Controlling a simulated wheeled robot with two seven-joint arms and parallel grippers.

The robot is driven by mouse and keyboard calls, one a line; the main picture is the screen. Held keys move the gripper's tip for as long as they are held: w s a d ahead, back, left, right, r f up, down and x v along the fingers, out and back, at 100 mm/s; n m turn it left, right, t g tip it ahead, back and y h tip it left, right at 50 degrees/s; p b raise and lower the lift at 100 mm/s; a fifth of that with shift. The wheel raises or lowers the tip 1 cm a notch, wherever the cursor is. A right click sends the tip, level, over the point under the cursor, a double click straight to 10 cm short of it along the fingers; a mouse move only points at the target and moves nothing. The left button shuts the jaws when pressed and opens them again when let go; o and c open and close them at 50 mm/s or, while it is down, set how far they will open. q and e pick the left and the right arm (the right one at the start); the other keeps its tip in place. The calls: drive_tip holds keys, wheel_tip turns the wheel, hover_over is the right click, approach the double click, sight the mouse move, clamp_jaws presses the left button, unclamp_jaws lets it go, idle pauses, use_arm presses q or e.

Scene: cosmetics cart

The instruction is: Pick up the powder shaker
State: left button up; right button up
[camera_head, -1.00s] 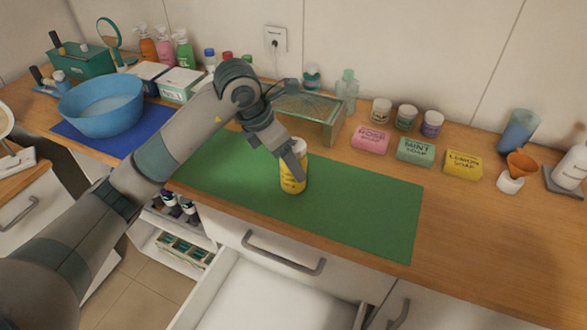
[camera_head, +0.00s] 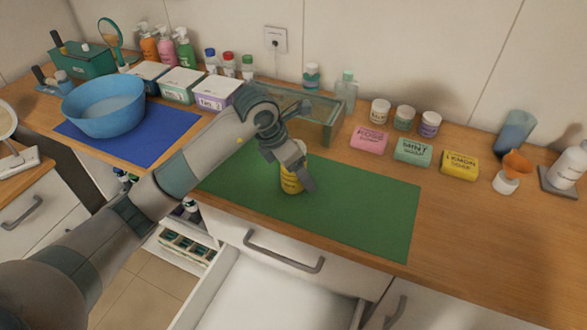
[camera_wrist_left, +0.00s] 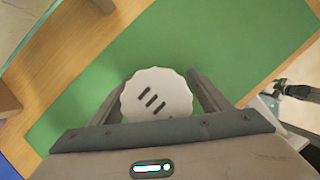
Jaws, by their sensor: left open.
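The powder shaker (camera_head: 291,182) is a yellow bottle standing upright on the green mat (camera_head: 365,205). Its scalloped white cap with three dark slots (camera_wrist_left: 156,95) shows in the left wrist view. My left gripper (camera_head: 299,172) is open above the mat at the shaker, and one finger hides part of it in the head view. In the left wrist view the two fingers of my left gripper (camera_wrist_left: 158,88) lie on either side of the cap, with a gap visible at least on the right.
A glass-topped box (camera_head: 322,128) stands behind the mat. Pink, mint and yellow soaps (camera_head: 412,152) and several jars (camera_head: 404,117) sit to the right. A blue basin (camera_head: 104,106) is at left. An open drawer (camera_head: 270,295) lies below the counter's front edge.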

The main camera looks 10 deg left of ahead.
idle(0.3)
use_arm(q)
drive_tip(key=c, duration=1.2)
drive_tip(key=shift+o, duration=0.2)
use_arm(e)
drive_tip(key=shift+w, duration=0.1)
drive_tip(key=shift+a, duration=0.1)
use_arm(q)
drive_tip(key=shift+r, duration=0.4)
drive_tip(key=r, duration=0.1)
drive_tip(key=r+b, duration=0.2)
drive_tip(key=shift+s+d+r, duration=0.15)
drive_tip(key=shift+d+r, duration=0.1)
drive_tip(key=shift+d, duration=0.05)
drive_tip(key=s+d+r+b, duration=0.3)
drive_tip(key=s+d+r, duration=0.3)
drive_tip(key=d, duration=0.3)
drive_tip(key=shift+r, duration=0.35)
use_arm(e)
drive_tip(key=w+a+r+t, duration=0.1)
drive_tip(key=w+a+t, duration=0.1)
drive_tip(key=w, duration=0.7)
drive_tip(key=w+a+r+t+y, duration=0.1)
drive_tip(key=w+a+r+t, duration=0.1)
drive_tip(key=w+a, duration=0.3)
drive_tip(key=shift+w+t+y, duration=0.3)
drive_tip(key=shift+w+t, duration=0.3)
drive_tip(key=shift+w, duration=1.35)
use_arm(q)
drive_tip(key=shift+s+d, duration=0.1)
